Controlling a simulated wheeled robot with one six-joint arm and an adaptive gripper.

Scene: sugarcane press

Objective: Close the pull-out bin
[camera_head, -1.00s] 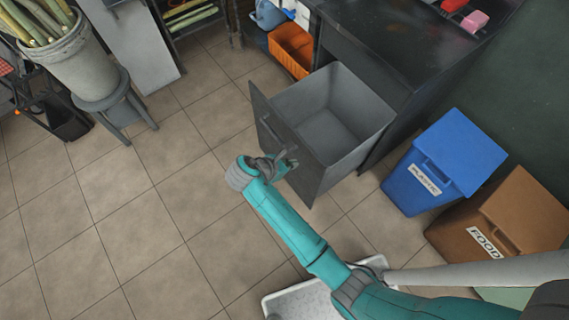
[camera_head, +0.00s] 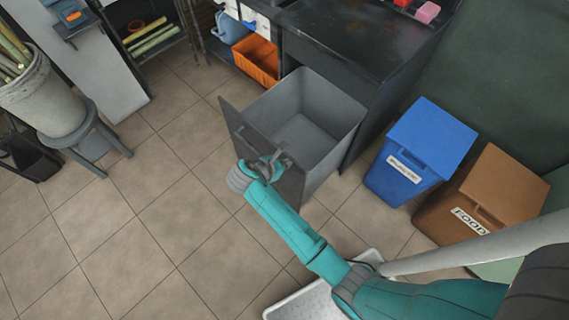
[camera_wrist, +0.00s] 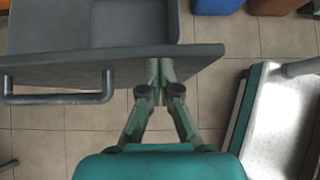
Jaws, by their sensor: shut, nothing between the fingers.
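The pull-out bin (camera_head: 304,130) is a grey open-topped tub behind a dark front panel (camera_head: 246,132), standing out from the black cabinet (camera_head: 345,42). Its tub also shows in the wrist view (camera_wrist: 125,22). The panel carries a bar handle (camera_wrist: 60,98), at the left in the wrist view. My gripper (camera_head: 280,160) is at the outer side of the panel. In the wrist view its shut, empty fingers (camera_wrist: 160,75) are at the panel, right of the handle. They look in contact with the panel's face or top edge; I cannot tell which.
A blue plastic bin (camera_head: 420,150) and a brown food bin (camera_head: 485,195) stand right of the drawer. An orange crate (camera_head: 256,60) sits on a shelf behind it. A bucket of cane (camera_head: 45,100) rests on a stool at left.

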